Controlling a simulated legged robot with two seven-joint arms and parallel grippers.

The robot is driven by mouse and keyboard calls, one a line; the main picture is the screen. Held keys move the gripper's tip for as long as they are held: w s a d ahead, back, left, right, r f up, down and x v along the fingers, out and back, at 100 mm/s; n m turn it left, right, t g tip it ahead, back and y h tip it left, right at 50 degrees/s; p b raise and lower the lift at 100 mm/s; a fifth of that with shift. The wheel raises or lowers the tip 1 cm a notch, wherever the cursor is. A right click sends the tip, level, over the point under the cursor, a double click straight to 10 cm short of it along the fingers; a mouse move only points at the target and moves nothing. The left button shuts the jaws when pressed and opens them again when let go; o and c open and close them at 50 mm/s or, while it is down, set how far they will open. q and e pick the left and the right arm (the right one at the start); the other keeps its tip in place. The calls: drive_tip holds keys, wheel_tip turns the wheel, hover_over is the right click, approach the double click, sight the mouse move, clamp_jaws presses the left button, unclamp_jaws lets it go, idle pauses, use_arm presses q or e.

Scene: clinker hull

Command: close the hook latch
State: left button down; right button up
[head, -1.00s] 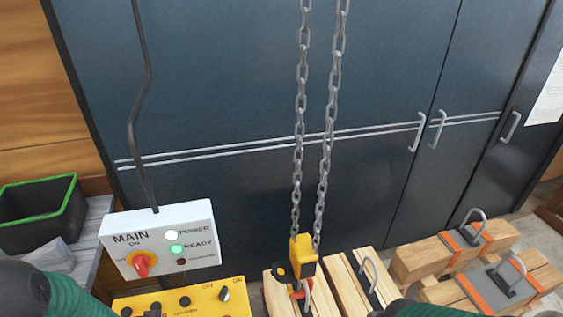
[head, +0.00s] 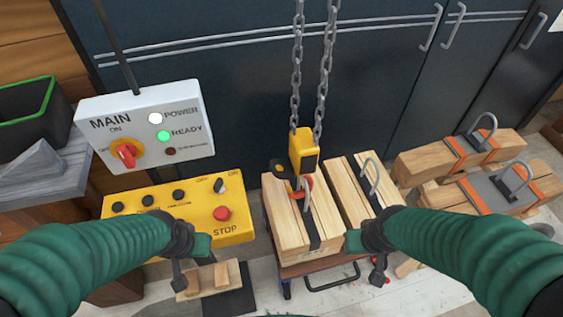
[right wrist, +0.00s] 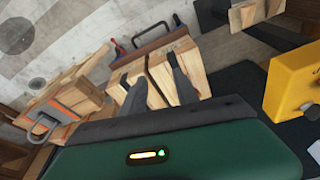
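The yellow hook block (head: 303,152) hangs on two chains in the head view, right over a bundle of wooden beams (head: 290,222). A red part, which looks like the latch (head: 298,192), shows below it beside the grey lifting loop (head: 306,190). I cannot tell whether the latch is open or shut. My right gripper (head: 378,272) is low and right of the hook, apart from it. In the right wrist view its two dark fingers (right wrist: 157,75) stand apart with nothing gripped. My left gripper (head: 180,275) is low on the left, below the yellow panel; its fingers are unclear.
A white main switch box (head: 145,130) and a yellow control panel (head: 185,210) with a red stop button stand left. The bundle sits on a trolley (head: 325,267). More strapped beams (head: 450,155) lie right. Dark cabinets (head: 400,100) stand behind. Small wood pieces (head: 208,280) lie near my left gripper.

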use_arm(q)
drive_tip(key=shift+d+r, duration=0.1)
drive_tip(key=shift+d, duration=0.3)
use_arm(e)
drive_tip(key=shift+d+f, duration=0.1)
drive_tip(key=shift+d, duration=0.3)
use_arm(q)
drive_tip(key=shift+a, duration=0.1)
use_arm(e)
drive_tip(key=shift+a, duration=0.1)
